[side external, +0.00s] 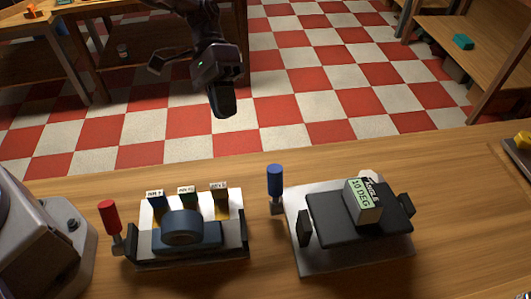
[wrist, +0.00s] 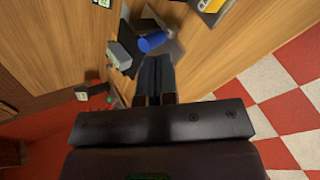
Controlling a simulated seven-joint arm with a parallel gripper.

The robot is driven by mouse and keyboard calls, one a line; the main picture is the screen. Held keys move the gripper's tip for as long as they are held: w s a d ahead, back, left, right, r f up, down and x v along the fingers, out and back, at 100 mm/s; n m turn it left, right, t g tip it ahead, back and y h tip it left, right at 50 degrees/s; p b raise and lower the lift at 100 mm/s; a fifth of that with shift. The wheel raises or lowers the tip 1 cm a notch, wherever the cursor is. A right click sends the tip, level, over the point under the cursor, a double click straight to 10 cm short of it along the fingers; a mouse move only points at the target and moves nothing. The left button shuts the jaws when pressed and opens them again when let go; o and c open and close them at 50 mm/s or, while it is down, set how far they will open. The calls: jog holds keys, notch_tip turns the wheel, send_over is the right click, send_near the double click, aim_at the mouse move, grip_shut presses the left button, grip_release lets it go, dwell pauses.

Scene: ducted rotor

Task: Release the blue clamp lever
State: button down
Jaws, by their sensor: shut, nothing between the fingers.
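The blue clamp lever (side external: 275,181) stands upright at the left edge of a light plate (side external: 335,262) in the side view. A dark block on that plate carries a box marked "10 DEG" (side external: 364,199). My gripper (side external: 223,112) hangs beyond the far table edge, above and to the left of the blue lever, apart from it. In the wrist view the blue lever (wrist: 152,42) shows just past the fingertips (wrist: 157,58). My gripper is shut and empty.
A red lever (side external: 110,215) stands on the left fixture, which holds a blue-grey round part (side external: 182,226) with several labelled blocks behind it. A grey machine (side external: 45,240) fills the left corner. A yellow item (side external: 523,140) lies at the right edge. Tabletop between the fixtures is clear.

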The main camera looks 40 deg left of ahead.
aim_at(276, 186)
jog(key=w+a+f+n+t+h, duration=0.1)
jog(key=w+f+h, duration=0.1)
jog(key=f+h, duration=0.4)
jog(key=w+a+f+n+t+h, duration=0.1)
jog(key=w+a+f+t+h, duration=0.15)
jog(key=f+h, duration=0.35)
jog(key=shift+g, duration=0.35)
jog(key=x, duration=1.1)
jog(key=shift+w+d, duration=0.1)
jog(key=shift+d, duration=0.05)
jog(key=shift+s+d+r, duration=0.35)
jog(key=shift+s+d, duration=0.1)
jog(key=shift+s, duration=0.35)
jog(key=shift+s+d+r, duration=0.2)
jog(key=shift+s+d, duration=0.2)
jog(key=shift+s, duration=0.2)
jog(key=shift+r, duration=0.1)
